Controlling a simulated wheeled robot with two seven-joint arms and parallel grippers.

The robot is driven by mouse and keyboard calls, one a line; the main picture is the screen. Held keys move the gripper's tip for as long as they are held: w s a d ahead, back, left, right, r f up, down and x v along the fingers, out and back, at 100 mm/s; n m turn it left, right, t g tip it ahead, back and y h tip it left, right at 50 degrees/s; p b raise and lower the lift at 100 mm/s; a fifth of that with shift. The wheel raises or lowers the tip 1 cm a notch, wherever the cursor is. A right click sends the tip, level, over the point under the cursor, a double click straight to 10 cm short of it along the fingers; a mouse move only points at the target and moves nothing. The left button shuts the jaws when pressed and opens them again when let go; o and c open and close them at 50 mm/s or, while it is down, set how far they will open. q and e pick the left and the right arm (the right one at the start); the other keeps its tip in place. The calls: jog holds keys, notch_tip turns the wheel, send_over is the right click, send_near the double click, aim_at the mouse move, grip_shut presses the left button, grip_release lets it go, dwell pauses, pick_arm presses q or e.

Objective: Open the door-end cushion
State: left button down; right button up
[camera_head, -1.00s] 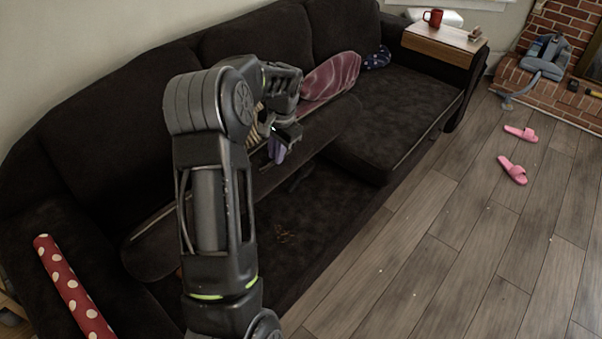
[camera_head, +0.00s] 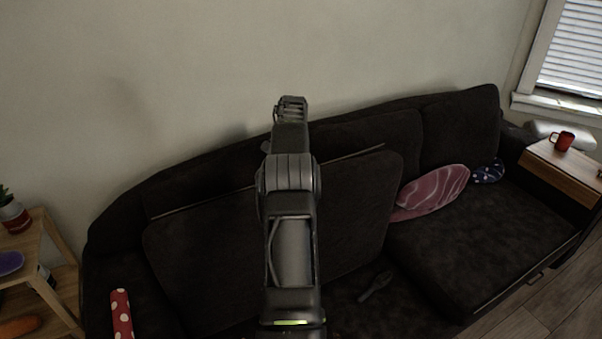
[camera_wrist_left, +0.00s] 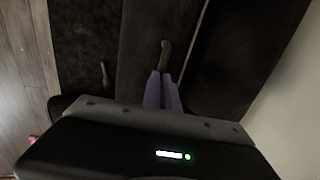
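The left seat cushion (camera_head: 205,265) of the dark sofa is tilted up on edge, leaning towards the backrest. Pale piping runs along its top edge. I take it as the door-end cushion; no door shows. My left arm crosses in front of it, and its far end reaches above the cushion's top edge. In the left wrist view, the purple fingers of my left gripper (camera_wrist_left: 162,88) are close together at a narrow brown tab (camera_wrist_left: 165,54) against the cushion. They look shut on it. In the head view the fingertips are hidden. My right gripper is not in view.
A dark long-handled object (camera_head: 376,286) lies on the exposed sofa base. The right seat cushion (camera_head: 470,245) lies flat, with a pink pillow (camera_head: 436,188) on it. A red dotted roll (camera_head: 121,312) is at the left armrest. A wooden shelf (camera_head: 42,235) stands at left.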

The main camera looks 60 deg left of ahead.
pick_arm(q)
jog(key=f, duration=0.3)
jog(key=shift+s+d+f+h, duration=0.1)
jog(key=shift+s+d+h, duration=0.15)
jog(key=shift+h, duration=0.15)
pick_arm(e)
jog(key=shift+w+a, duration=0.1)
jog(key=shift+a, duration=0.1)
pick_arm(q)
jog(key=c, duration=2.1)
grip_release()
jog(key=o, duration=0.5)
jog(key=shift+c, duration=0.2)
jog(key=shift+o, duration=0.8)
jog(key=shift+w+r, duration=0.1)
jog(key=shift+r, duration=0.5)
notch_tip(320, 180, up, 10)
jog(key=b, duration=0.2)
jog(key=shift+d+f+y, duration=0.25)
jog(key=shift+d+y, duration=0.05)
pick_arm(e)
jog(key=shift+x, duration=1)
pick_arm(q)
jog(key=shift+w, duration=0.1)
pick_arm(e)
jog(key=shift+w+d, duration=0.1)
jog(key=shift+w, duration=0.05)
